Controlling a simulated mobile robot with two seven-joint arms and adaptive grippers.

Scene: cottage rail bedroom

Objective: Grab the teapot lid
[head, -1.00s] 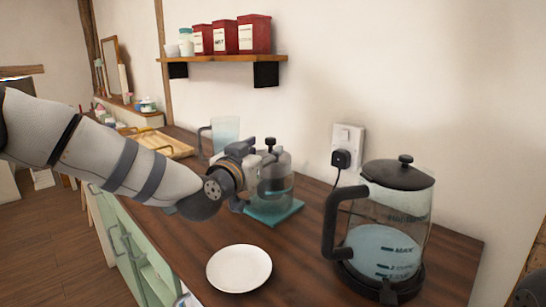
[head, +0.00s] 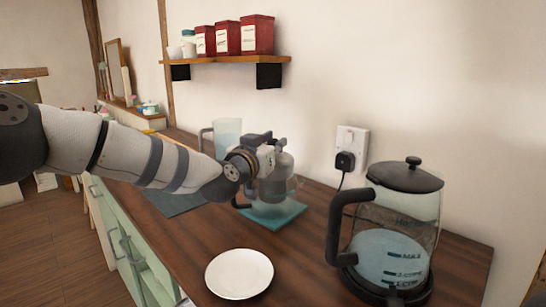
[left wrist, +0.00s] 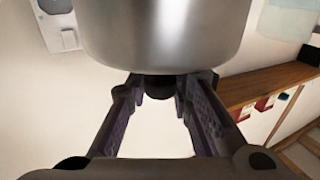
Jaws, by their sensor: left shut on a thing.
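The teapot lid (left wrist: 165,35) fills the top of the left wrist view as a shiny steel round body with a black knob (left wrist: 160,88). My left gripper (left wrist: 160,92) is shut on that knob, a fingertip on each side. In the head view my left gripper (head: 268,170) is at the top of the glass teapot (head: 265,206), which stands on a teal mat (head: 287,217). The gripper hides much of the teapot there, and I cannot tell whether the lid is clear of its rim.
A large glass kettle (head: 395,235) with a black lid and handle stands to the right. A white plate (head: 239,273) lies in front. A glass pitcher (head: 228,135) stands behind my gripper. A shelf (head: 222,60) with red tins hangs above. The counter between plate and mat is clear.

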